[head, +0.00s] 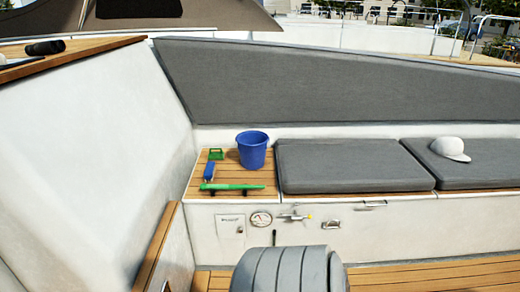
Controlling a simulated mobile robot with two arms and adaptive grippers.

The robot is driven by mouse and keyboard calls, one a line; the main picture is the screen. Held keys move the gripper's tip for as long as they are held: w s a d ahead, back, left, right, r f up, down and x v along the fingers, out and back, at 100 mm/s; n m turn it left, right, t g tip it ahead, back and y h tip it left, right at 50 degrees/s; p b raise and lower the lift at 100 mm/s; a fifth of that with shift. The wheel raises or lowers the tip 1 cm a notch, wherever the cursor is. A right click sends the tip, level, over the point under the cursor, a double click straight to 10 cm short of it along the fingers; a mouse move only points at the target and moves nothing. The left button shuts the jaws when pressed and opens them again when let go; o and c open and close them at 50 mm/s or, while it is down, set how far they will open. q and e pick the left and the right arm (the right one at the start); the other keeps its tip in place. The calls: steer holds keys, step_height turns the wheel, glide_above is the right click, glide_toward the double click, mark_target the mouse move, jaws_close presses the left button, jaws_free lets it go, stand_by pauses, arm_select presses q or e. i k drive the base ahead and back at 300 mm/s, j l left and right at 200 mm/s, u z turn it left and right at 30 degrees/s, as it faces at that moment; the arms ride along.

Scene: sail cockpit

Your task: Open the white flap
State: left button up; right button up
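A small white flap (230,226) sits flush in the white front face of the bench, below the wooden seat at the left end. It looks shut. It has a label near its top and a small dark latch or lock on its right side. Neither my left nor my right gripper is in view.
A round gauge (261,219), a valve-like lever (295,217) and a metal latch (332,224) sit right of the flap. A wood-topped white wall (157,245) stands left.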

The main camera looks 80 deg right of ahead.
mark_target(229, 226)
steer(key=l+z, duration=0.15)
steer(key=z, duration=2.2)
